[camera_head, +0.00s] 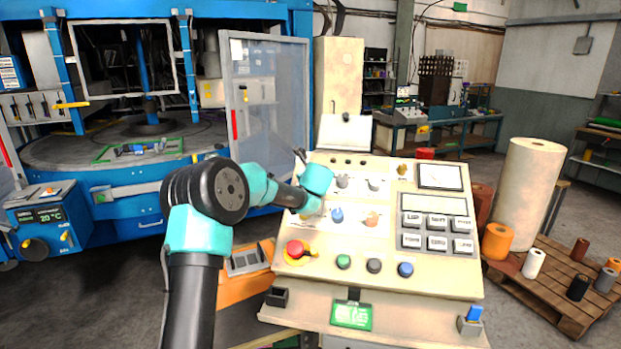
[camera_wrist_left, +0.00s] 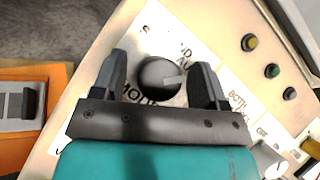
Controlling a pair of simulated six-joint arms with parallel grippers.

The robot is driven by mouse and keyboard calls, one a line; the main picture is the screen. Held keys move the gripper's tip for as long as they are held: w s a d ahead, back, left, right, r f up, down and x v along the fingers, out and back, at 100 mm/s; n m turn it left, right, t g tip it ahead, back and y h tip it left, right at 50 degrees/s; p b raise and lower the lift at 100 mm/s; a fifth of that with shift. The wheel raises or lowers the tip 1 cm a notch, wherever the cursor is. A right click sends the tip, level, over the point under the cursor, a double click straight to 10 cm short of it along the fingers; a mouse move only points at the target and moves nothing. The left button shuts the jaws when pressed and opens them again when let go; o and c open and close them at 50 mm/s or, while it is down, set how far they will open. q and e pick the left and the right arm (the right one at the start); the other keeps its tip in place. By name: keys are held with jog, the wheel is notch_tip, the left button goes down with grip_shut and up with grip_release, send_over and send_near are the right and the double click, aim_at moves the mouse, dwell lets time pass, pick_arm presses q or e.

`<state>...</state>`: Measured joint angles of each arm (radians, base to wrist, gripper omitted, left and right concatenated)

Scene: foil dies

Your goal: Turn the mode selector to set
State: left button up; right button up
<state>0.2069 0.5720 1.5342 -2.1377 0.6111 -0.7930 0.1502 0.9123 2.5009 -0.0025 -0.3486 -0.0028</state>
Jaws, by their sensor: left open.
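The mode selector (camera_wrist_left: 160,80) is a round black knob with a white pointer bar, on the cream control panel (camera_head: 440,275). In the left wrist view its pointer points to the right. The label "MODE" beside it is partly covered, and the other lettering is only partly readable. My left gripper (camera_wrist_left: 161,62) is open, with one finger on each side of the knob; I cannot tell if either finger touches it. In the head view the left gripper (camera_head: 310,210) is at the panel's left side and hides the selector. My right gripper is not in view.
Green (camera_head: 343,261), black (camera_head: 374,265) and blue (camera_head: 405,269) buttons line the lower panel. A keypad (camera_head: 437,234) is at right.

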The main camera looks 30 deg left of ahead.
pick_arm(q)
jog(key=shift+c, duration=0.2)
jog(key=c, duration=0.9)
jog(key=shift+n, duration=0.4)
jog(key=n+g+y, duration=0.1)
jog(key=n+g, duration=0.2)
jog(key=n, duration=0.1)
jog(key=shift+d+n, duration=0.1)
jog(key=shift+n, duration=0.3)
jog(key=n+g, duration=0.3)
jog(key=n, duration=0.1)
jog(key=shift+n, duration=0.4)
jog(key=n+g, duration=0.2)
jog(key=n, duration=0.2)
jog(key=shift+g+h, duration=0.3)
jog(key=shift+h, duration=0.1)
jog(key=shift+n+g+h, duration=0.4)
jog(key=shift+n+g, duration=0.2)
jog(key=shift+n, duration=0.7)
jog(key=shift+n+g+h, duration=0.4)
jog(key=shift+n+h, duration=0.2)
jog(key=shift+n, duration=0.3)
